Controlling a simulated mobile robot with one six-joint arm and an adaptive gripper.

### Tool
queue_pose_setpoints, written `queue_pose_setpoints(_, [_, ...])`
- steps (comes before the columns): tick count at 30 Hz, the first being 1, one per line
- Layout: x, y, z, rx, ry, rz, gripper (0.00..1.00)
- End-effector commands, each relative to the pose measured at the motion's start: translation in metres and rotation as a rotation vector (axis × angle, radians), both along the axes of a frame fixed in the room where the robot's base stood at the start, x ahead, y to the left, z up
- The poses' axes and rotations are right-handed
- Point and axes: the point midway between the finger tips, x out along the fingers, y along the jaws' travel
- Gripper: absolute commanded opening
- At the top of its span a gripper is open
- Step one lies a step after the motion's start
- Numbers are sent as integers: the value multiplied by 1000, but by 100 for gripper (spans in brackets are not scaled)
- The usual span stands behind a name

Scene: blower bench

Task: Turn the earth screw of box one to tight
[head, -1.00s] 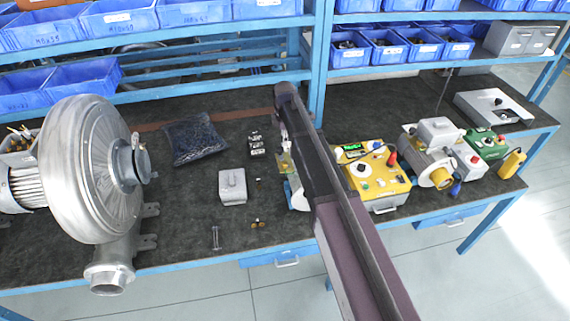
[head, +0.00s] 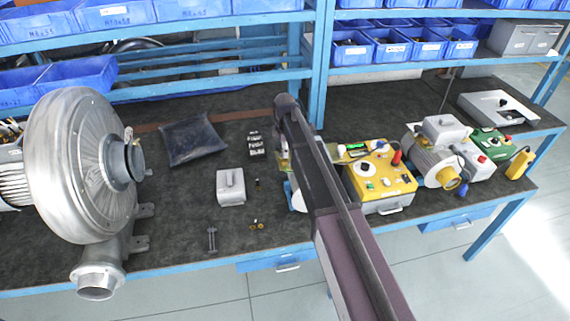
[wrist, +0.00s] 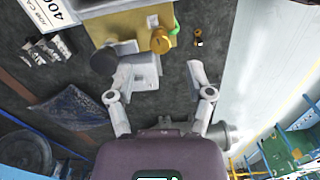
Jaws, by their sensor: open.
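In the wrist view, a box with a yellow face (wrist: 119,27) lies just ahead of my gripper (wrist: 160,74). A round brass-coloured screw head or knob (wrist: 160,41) sits at its near edge, with a green part (wrist: 176,24) beside it. A dark round knob (wrist: 103,61) is to the left. My gripper's fingers are spread, and the brass piece is beyond their tips, apart from them. I cannot tell from these frames which box is box one. In the head view my arm hides the gripper and most of this box.
A grey box (head: 231,187), small brass parts (head: 257,226) and a dark bag (head: 192,138) lie on the bench left of my arm. A large blower (head: 75,165) stands further left. A yellow control box (head: 381,181) is close on the right. Shelves with blue bins stand behind.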

Motion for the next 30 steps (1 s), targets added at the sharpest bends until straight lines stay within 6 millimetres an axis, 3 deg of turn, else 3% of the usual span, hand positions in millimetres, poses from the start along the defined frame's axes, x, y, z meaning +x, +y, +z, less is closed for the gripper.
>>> queue_pose_setpoints(15, [0, 0, -42, 0, 0, 0, 67])
queue_pose_setpoints(30, [0, 0, -51, 0, 0, -1, 67])
